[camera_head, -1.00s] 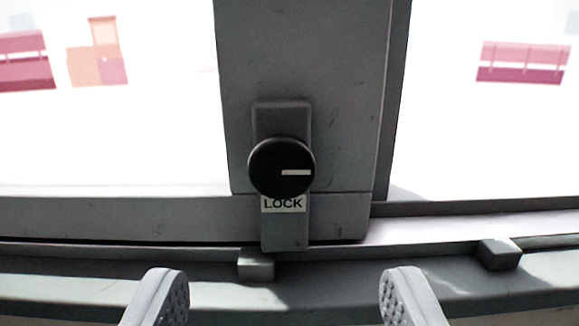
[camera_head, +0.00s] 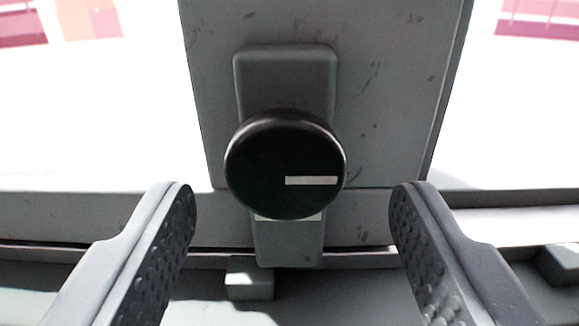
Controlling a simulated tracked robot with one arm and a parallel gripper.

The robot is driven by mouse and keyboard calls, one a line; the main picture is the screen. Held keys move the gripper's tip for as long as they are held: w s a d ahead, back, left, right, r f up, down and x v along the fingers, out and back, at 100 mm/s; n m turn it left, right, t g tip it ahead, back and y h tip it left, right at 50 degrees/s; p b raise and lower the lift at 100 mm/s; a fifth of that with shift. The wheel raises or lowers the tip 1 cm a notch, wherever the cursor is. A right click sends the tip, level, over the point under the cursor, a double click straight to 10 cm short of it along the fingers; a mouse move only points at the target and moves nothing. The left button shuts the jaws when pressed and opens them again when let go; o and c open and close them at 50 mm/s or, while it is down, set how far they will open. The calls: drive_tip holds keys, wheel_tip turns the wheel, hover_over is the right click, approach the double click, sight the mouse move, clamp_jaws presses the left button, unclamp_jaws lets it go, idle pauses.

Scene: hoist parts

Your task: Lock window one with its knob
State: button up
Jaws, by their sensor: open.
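The black round knob (camera_head: 265,170) sits on a grey latch plate (camera_head: 285,80) on the window's upright frame. Its white marker line is horizontal and points right. The label under the knob is almost wholly hidden; only a pale strip of it shows. My gripper (camera_head: 292,190) is open, with one finger to the left of the knob and one to the right. Both fingers are apart from the knob, with clear gaps at each side. The window frame (camera_head: 400,60) fills the upper middle of the view.
A grey sill with rails (camera_head: 100,225) runs across below the knob. A small block (camera_head: 250,283) stands on it below the latch plate, and another block (camera_head: 562,264) is at the right edge. Bright glass lies on both sides of the frame.

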drive_tip(key=shift+w+a, duration=0.1)
drive_tip(key=shift+w, duration=0.7)
